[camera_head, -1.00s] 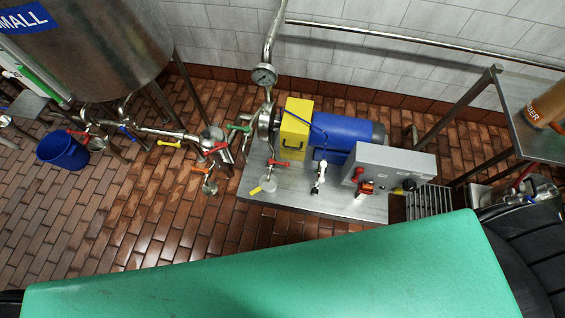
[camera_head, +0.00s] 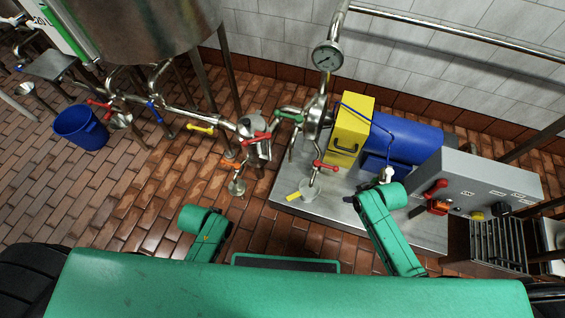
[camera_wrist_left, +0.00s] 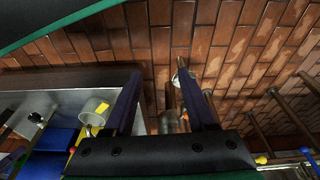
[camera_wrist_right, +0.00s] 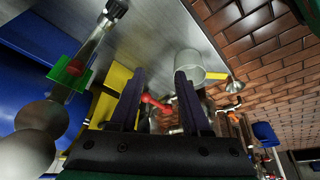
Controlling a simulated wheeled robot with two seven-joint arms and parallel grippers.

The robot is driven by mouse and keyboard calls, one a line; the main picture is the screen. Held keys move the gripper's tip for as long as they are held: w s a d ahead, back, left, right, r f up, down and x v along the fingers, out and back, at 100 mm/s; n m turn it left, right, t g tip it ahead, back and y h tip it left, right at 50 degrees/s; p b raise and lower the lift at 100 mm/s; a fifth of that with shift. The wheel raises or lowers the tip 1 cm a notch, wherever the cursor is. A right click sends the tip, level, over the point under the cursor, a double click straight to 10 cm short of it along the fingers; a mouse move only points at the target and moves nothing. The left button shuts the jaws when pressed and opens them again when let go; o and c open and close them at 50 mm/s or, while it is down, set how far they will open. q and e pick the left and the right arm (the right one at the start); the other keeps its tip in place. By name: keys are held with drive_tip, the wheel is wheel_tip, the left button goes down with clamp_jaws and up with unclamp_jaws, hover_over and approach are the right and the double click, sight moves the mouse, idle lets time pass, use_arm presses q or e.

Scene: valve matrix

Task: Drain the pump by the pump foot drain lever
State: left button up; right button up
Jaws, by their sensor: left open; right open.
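A red lever (camera_head: 326,166) sits on a short pipe below the pump head (camera_head: 318,112), at the pump's foot. It also shows in the right wrist view (camera_wrist_right: 155,104), between my finger lines and beyond them. A clear cup (camera_head: 309,189) with a yellow handle stands under it; the right wrist view shows the cup too (camera_wrist_right: 188,66). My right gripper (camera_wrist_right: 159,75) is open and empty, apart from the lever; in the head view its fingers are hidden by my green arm. My left gripper (camera_wrist_left: 158,75) is open and empty above the floor side.
A grey control box (camera_head: 480,185) with a red switch stands right on the steel base plate (camera_head: 345,203). A red-handled valve (camera_head: 255,138), a green lever (camera_head: 290,117) and an orange lever (camera_head: 230,163) crowd left of the pump. A blue bucket (camera_head: 80,128) stands far left.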

use_arm(q)
drive_tip(key=d+r+h+b, duration=0.1)
drive_tip(key=d+r+b, duration=0.3)
drive_tip(key=b, duration=0.7)
use_arm(e)
drive_tip(key=w+a+r+n+y, duration=0.2)
drive_tip(key=w+r+n, duration=0.6)
drive_tip(key=w+n, duration=0.2)
drive_tip(key=b, duration=0.3)
approach(328, 166)
drive_tip(key=shift+g, duration=0.3)
drive_tip(key=b+x, duration=0.3)
drive_tip(key=x, duration=0.4)
drive_tip(key=shift+w+f, duration=0.1)
drive_tip(key=shift+w, duration=0.15)
drive_tip(key=shift+w+a+f, duration=0.1)
drive_tip(key=shift+a+f, duration=0.05)
drive_tip(key=shift+f, duration=0.1)
use_arm(q)
drive_tip(key=w+d+f+t+h, duration=0.2)
drive_tip(key=d+f+t, duration=0.1)
drive_tip(key=d+t, duration=0.1)
drive_tip(key=w+d+f+t+h, duration=0.2)
drive_tip(key=d+f+t+h, duration=0.1)
drive_tip(key=d, duration=0.4)
drive_tip(key=shift+w+d+t, duration=0.15)
drive_tip(key=shift+d+t, duration=0.1)
drive_tip(key=shift+t, duration=0.35)
use_arm(e)
clamp_jaws()
